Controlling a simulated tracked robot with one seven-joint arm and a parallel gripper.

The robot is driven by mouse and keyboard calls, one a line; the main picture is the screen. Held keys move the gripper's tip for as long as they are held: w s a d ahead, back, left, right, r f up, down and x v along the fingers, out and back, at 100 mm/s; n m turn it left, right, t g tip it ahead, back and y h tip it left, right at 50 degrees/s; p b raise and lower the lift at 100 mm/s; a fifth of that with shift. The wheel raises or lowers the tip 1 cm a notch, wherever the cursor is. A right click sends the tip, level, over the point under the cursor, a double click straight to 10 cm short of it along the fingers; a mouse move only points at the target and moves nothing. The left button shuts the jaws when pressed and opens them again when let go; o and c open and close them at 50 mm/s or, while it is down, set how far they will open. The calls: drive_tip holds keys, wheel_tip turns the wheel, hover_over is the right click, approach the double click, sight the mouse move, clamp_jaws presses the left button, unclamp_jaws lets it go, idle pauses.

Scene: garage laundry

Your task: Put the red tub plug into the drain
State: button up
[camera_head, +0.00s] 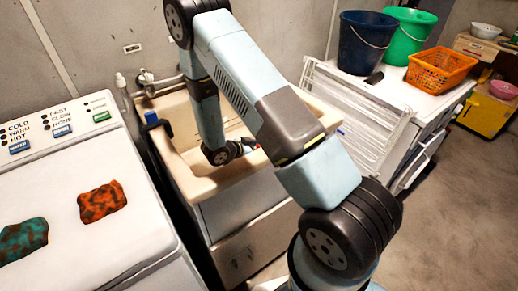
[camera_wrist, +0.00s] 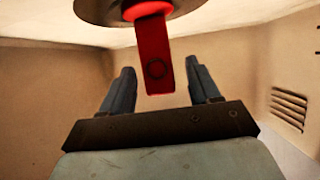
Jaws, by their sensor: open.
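The red tub plug (camera_wrist: 156,55) shows at the top of the wrist view, its flat upright tab with a ring mark pointing toward my gripper (camera_wrist: 160,85). My gripper is open, with one dark finger on each side of the tab and a gap on both sides. The red body of the plug lies within the metal rim of the drain (camera_wrist: 185,12), cut off by the picture's top edge. I cannot tell how deep it sits. In the head view my arm reaches down into the beige utility sink (camera_head: 180,180), and my fingers are mostly hidden.
The sink wall has a slotted overflow (camera_wrist: 289,108). A tap (camera_head: 147,80) stands at the sink's back. A washing machine (camera_head: 95,245) with two cloths is on the left. A white drying rack (camera_head: 350,110) stands close on the right, beside blue and green buckets and an orange basket.

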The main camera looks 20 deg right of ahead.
drive_tip(key=shift+r, duration=0.25)
drive_tip(key=v, duration=0.7)
drive_tip(key=w+a+r+n+t+y, duration=0.1)
drive_tip(key=w+a+r+t+y, duration=0.1)
drive_tip(key=w+r+y, duration=0.35)
drive_tip(key=w+a+r+n+t+y, duration=0.1)
drive_tip(key=w+a+r+t+y, duration=0.15)
drive_tip(key=r, duration=0.65)
wheel_tip(320, 180, up, 16)
drive_tip(key=s+a+n+t+y, duration=0.1)
drive_tip(key=s+n+y, duration=0.2)
drive_tip(key=n+y, duration=0.2)
drive_tip(key=s+d+r+n+g+y, duration=0.25)
drive_tip(key=s+r+n, duration=0.25)
drive_tip(key=s+r, duration=0.65)
drive_tip(key=s+d+h, duration=0.1)
drive_tip(key=s+d, duration=0.2)
drive_tip(key=s, duration=0.3)
drive_tip(key=s+d+n+g+h, duration=0.1)
drive_tip(key=s+d, duration=0.2)
drive_tip(key=s, duration=0.4)
drive_tip(key=s+d+n+h, duration=0.1)
drive_tip(key=s+d, duration=0.2)
drive_tip(key=s, duration=0.3)
drive_tip(key=shift+s+r, duration=0.3)
drive_tip(key=shift+s, duration=0.1)
